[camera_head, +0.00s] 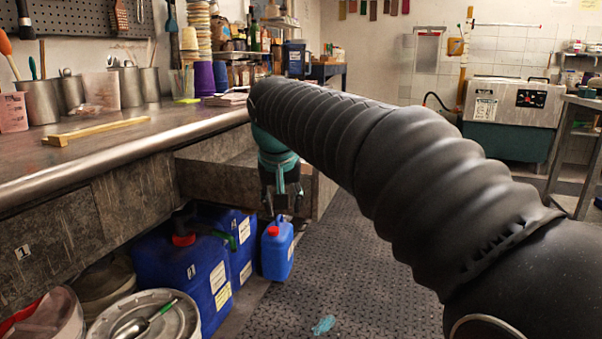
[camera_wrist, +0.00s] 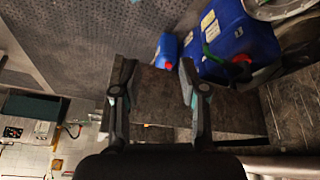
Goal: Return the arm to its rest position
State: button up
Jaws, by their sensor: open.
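My arm, in a black ribbed sleeve, reaches from the lower right across the head view. My gripper (camera_head: 283,200) hangs at its far end, pointing down beside the front of the workbench, above the small blue canister. In the wrist view my gripper (camera_wrist: 155,88) has its two fingers spread apart with nothing between them. The sleeve hides part of the bench end and the floor behind it.
Blue canisters (camera_head: 190,270) and a small blue canister (camera_head: 277,250) stand on the floor below the workbench (camera_head: 110,155). A lidded bucket (camera_head: 150,315) is at the lower left. The dark textured floor (camera_head: 340,270) is mostly clear.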

jog(key=s+d+f+p, duration=0.3)
jog(key=s+d, duration=0.6)
jog(key=s, duration=0.4)
jog(key=s+d+f+m+p, duration=0.1)
jog(key=s+d+f+p, duration=0.2)
jog(key=s+d+f, duration=0.3)
jog(key=s+d, duration=0.4)
jog(key=s, duration=0.3)
jog(key=shift+s+d+t+p, duration=0.25)
jog(key=shift+s+t+p, duration=0.1)
jog(key=shift+t+p, duration=0.05)
